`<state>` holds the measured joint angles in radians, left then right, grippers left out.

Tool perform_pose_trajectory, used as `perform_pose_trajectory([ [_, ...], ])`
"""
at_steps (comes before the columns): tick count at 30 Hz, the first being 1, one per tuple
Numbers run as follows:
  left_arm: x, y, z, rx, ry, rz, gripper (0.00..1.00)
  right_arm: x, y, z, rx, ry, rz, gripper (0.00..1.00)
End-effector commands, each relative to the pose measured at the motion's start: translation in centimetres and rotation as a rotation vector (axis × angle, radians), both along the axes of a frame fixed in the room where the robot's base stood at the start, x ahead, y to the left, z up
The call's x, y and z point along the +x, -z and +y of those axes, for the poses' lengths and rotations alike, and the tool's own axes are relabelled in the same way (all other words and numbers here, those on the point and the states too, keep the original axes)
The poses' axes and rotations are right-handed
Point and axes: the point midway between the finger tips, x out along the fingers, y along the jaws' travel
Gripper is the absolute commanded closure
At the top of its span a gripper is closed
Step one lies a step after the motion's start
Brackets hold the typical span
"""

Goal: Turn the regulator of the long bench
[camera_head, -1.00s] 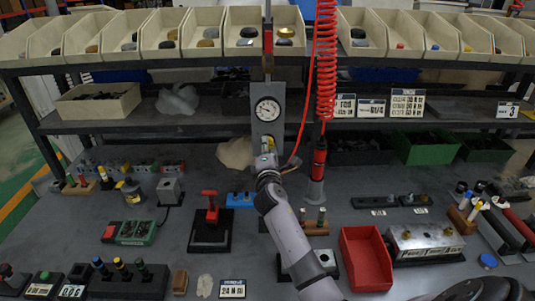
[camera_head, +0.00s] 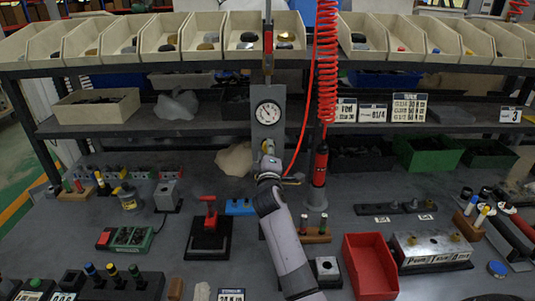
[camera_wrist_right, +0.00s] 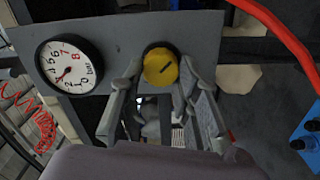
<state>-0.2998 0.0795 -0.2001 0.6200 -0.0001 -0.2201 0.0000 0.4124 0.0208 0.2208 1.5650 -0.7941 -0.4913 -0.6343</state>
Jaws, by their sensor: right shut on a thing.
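The regulator's yellow knob (camera_wrist_right: 160,68), with a dark line on its face, sits on a grey panel (camera_wrist_right: 110,62). My right gripper (camera_wrist_right: 161,75) is shut on this knob, one finger on each side. In the head view my right gripper (camera_head: 268,162) reaches the lower part of the upright panel (camera_head: 268,99) and hides most of the knob. A round pressure gauge (camera_head: 268,112) is above the knob on the panel; it also shows in the wrist view (camera_wrist_right: 69,66), its needle near the low-middle numbers. My left gripper is not in view.
A red coiled hose (camera_head: 327,60) hangs beside the panel, above a black and red tool (camera_head: 319,165). A red tray (camera_head: 370,265), a red-handled clamp (camera_head: 209,225) and a blue block (camera_head: 240,207) stand on the bench (camera_head: 175,250). Parts bins line the top shelf.

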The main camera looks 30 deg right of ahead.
Motion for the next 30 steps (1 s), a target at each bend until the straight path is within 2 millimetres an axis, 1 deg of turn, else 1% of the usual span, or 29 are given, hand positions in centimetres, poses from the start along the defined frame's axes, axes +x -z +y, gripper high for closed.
perform_pose_trajectory([
  [1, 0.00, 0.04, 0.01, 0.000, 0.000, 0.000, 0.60, -0.02, 0.22, -0.01, 0.006, 0.001, 0.002, 0.98],
  [12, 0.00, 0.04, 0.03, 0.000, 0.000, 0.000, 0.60, -0.04, 0.25, -0.01, 0.007, 0.001, 0.002, 0.98],
  [13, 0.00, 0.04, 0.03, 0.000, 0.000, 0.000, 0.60, -0.04, 0.25, -0.01, 0.007, 0.001, 0.002, 0.68],
  [21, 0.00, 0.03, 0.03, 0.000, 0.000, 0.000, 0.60, -0.02, 0.13, -0.02, 0.006, 0.001, -0.001, 0.50],
  [30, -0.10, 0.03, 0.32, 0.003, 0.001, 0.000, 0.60, -0.07, 0.07, 0.03, 0.005, 0.001, -0.002, 0.50],
])
